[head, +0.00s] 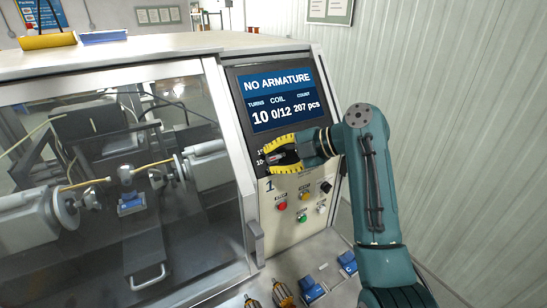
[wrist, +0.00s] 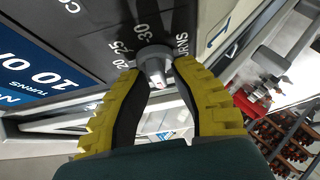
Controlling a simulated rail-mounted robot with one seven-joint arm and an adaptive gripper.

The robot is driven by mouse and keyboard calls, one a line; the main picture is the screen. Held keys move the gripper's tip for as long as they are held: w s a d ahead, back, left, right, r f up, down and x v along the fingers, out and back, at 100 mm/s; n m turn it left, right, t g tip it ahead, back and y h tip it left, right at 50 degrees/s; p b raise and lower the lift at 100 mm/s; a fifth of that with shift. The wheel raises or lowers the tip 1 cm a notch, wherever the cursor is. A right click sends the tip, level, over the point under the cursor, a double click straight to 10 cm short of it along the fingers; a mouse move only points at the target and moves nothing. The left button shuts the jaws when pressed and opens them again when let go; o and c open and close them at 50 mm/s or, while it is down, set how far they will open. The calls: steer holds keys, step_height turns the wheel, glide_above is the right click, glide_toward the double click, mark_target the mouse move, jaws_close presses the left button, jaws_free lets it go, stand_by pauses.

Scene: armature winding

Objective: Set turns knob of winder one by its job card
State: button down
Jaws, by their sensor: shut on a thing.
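The turns knob (wrist: 153,62) is a grey round knob on the dark panel, with the marks 20, 25, 30 and the word TURNS around it in the wrist view. My gripper (wrist: 155,70) has its yellow, dark-padded fingers on either side of the knob, shut on it. In the head view my gripper (head: 279,156) is at the panel below the screen and mostly hides the knob. The screen (head: 273,97) of winder one (head: 235,55) reads NO ARMATURE, turns 10, coil 0/12, count 207 pcs. I cannot make out a job card or where the knob points.
Below the knob are a red button (head: 282,206), a green button (head: 302,218) and a black knob (head: 326,187). The clear guard (head: 110,190) covers the winding heads at left. Blue and orange parts lie on the front ledge. A ribbed wall (head: 440,130) stands at right.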

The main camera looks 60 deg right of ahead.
steer(key=shift+f, duration=0.3)
steer(key=c, duration=1.2)
jaws_free()
steer(key=shift+o, duration=0.4)
steer(key=shift+r, duration=0.15)
steer(key=shift+r, duration=0.1)
steer(key=v, duration=1.1)
steer(key=shift+s, duration=0.4)
steer(key=shift+d+r, duration=0.1)
steer(key=shift+r, duration=0.05)
